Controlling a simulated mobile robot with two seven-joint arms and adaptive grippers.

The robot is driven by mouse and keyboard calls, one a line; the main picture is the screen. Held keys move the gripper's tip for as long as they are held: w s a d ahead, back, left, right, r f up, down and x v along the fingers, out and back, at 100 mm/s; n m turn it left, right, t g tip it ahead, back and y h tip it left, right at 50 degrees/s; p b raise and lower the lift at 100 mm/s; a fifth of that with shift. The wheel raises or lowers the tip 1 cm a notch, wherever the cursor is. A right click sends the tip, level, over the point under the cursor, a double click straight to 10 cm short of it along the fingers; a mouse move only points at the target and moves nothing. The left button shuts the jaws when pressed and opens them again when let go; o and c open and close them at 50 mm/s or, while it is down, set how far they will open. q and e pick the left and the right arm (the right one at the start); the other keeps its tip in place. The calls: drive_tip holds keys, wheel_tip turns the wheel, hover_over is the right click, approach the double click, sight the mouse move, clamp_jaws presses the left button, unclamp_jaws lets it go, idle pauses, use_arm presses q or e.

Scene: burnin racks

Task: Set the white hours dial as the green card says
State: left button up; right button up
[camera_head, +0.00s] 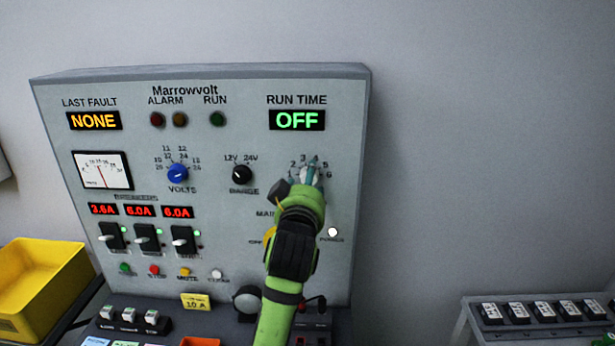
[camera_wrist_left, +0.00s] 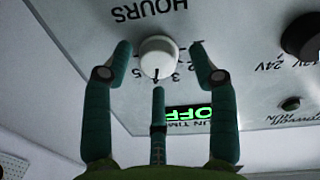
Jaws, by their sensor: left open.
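The white hours dial (camera_wrist_left: 158,56) shows in the left wrist view, below the word HOURS, which appears upside down. Its dark pointer mark faces the numbered arc, near the figures 3 and 4; the exact figure is hard to read. My left gripper (camera_head: 308,174) is at the dial in the head view and hides most of it. In the wrist view its fingers (camera_wrist_left: 160,62) are open, one on each side of the dial and a third below, with gaps visible. The RUN TIME display (camera_head: 297,120) reads OFF. A greenish card (camera_head: 125,343) is cut off at the bottom edge, unreadable.
The grey panel (camera_head: 230,220) also carries a blue VOLTS knob (camera_head: 178,173), a black RANGE knob (camera_head: 243,174), and several switches and buttons. A yellow bin (camera_head: 40,280) stands at left. A rack of dark modules (camera_head: 540,310) is at right.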

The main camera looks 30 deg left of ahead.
use_arm(q)
drive_tip(key=shift+w, duration=0.2)
drive_tip(key=shift+c, duration=0.4)
drive_tip(key=c, duration=1.1)
drive_tip(key=shift+o, duration=0.2)
drive_tip(key=shift+r, duration=0.15)
